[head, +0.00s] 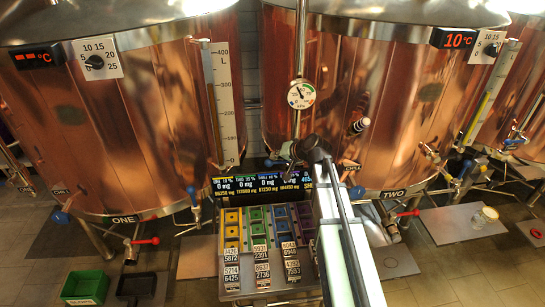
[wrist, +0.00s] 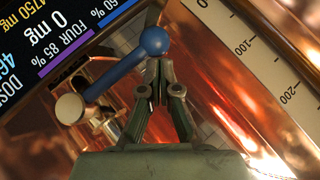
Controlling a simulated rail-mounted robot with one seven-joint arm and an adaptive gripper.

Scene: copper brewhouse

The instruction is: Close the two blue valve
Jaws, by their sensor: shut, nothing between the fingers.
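In the wrist view, my gripper (wrist: 155,72) has its fingers together and empty. The tips are at or just below a blue ball knob (wrist: 152,42); I cannot tell if they touch it. A blue lever runs from the knob down left to a pale round hub (wrist: 70,108). In the head view, blue valve handles show on tank ONE at its left (head: 62,217) and right (head: 192,192), and on tank TWO at its left (head: 357,192) and right (head: 466,169). I cannot match the wrist-view valve to one of these.
Copper tank ONE (head: 150,120) and tank TWO (head: 400,110) stand side by side. Red levers (head: 150,241) (head: 410,213) sit low beneath them. A rack of coloured bins (head: 258,228) under a display (head: 240,185) fills the middle. Green (head: 85,287) and black (head: 136,287) crates lie front left.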

